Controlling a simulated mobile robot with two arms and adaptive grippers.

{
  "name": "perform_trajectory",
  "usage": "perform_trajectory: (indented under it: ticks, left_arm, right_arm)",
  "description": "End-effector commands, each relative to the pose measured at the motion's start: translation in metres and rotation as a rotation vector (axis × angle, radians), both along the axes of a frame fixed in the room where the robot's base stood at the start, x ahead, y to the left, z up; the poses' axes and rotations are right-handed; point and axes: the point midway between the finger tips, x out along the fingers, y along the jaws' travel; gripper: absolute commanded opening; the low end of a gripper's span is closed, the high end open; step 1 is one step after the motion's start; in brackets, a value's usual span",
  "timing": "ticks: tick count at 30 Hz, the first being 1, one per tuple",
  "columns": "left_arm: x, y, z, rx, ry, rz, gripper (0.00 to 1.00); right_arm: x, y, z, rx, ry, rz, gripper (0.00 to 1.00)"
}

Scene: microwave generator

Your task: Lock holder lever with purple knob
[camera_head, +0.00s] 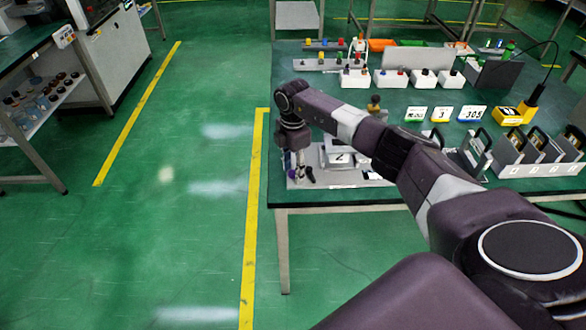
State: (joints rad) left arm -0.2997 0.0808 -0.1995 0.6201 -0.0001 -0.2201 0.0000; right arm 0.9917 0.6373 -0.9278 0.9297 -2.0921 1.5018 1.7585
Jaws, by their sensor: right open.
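A grey holder (345,177) with a card marked 2 sits at the near left corner of the green table (340,197). A small purple knob (292,174) shows at the holder's left end. My right arm reaches in from the lower right, and my right gripper (303,176) points down over that left end, close beside the purple knob. It is open. Whether a finger touches the knob or lever is too small to tell. The lever itself is mostly hidden by the gripper, and my arm covers part of the holder. My left gripper is out of view.
Number cards (441,115), a yellow device (507,115) and a grey rack (535,168) stand right of my arm. The floor left of the table is clear.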

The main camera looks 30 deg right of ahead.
Motion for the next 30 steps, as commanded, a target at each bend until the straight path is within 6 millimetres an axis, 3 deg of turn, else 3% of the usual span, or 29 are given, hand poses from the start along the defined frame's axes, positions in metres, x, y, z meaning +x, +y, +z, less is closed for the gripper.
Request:
perform_trajectory:
  ticks: [9,20,30]
  left_arm:
    - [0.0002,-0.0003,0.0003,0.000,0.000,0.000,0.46]
    - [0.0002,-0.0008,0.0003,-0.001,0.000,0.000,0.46]
    - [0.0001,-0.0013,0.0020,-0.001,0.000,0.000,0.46]
  right_arm:
    - [0.0000,-0.0003,-0.0040,0.000,0.000,0.001,0.40]
    - [0.0001,-0.0001,-0.0036,0.000,-0.001,0.001,0.01]
    - [-0.0020,0.0008,-0.0028,0.000,-0.001,0.044,0.00]
